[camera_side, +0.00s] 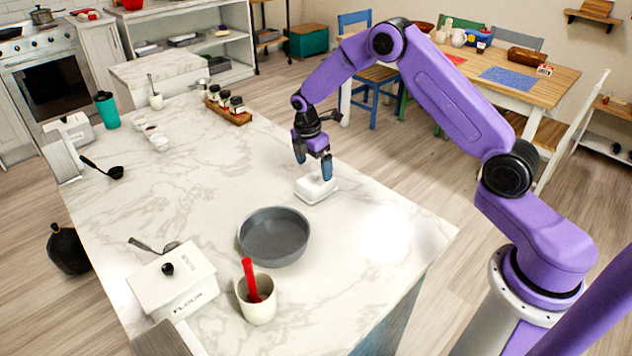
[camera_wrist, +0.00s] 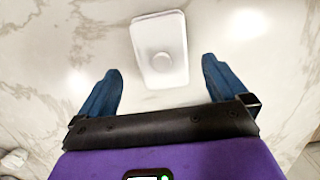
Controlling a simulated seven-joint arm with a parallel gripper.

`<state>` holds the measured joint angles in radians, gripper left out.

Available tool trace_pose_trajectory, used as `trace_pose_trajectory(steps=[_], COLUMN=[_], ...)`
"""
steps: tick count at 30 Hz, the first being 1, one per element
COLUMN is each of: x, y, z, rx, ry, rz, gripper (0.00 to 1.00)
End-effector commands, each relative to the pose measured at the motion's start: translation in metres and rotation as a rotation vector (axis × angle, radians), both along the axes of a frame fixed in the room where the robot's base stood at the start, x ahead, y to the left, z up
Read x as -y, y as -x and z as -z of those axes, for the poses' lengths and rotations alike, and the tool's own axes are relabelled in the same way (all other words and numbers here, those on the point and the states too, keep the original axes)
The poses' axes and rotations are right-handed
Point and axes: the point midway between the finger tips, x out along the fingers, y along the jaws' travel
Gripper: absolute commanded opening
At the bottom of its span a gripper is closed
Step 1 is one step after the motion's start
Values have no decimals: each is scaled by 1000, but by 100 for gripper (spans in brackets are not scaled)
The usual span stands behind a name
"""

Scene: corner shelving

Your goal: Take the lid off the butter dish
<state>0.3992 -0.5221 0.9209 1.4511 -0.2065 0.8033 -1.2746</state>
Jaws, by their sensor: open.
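The butter dish (camera_side: 322,196) is a low white dish on the marble counter, behind and right of the grey pan. Its white lid (camera_side: 312,184) is on it. In the wrist view the lid (camera_wrist: 162,42) shows from above, with a round knob (camera_wrist: 162,62) on top. My gripper (camera_side: 313,168) is above the dish and pointing down, with its blue fingers spread. In the wrist view my gripper (camera_wrist: 160,88) has its two fingers wide apart, with the dish ahead of them and nothing between them. In the side view, a finger partly hides the lid's knob.
A grey round pan (camera_side: 273,237) stands in front of the dish. A white cup with a red utensil (camera_side: 256,296) and a flour box (camera_side: 174,283) are nearer the front. A wooden spice rack (camera_side: 228,108) stands at the back. The counter right of the dish is bare.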

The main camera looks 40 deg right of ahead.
Motion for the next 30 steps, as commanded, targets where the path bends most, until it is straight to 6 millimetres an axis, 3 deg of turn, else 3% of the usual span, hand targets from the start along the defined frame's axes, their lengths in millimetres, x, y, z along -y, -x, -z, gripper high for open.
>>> trace_pose_trajectory(steps=[5, 15, 25, 30], x=[2, 6, 7, 7], y=[0, 3, 3, 3], z=[10, 52, 57, 57], rx=[-1, 0, 0, 0], ry=[0, 0, 0, 0], rz=[1, 1, 1, 1], gripper=[100, 100, 100, 48])
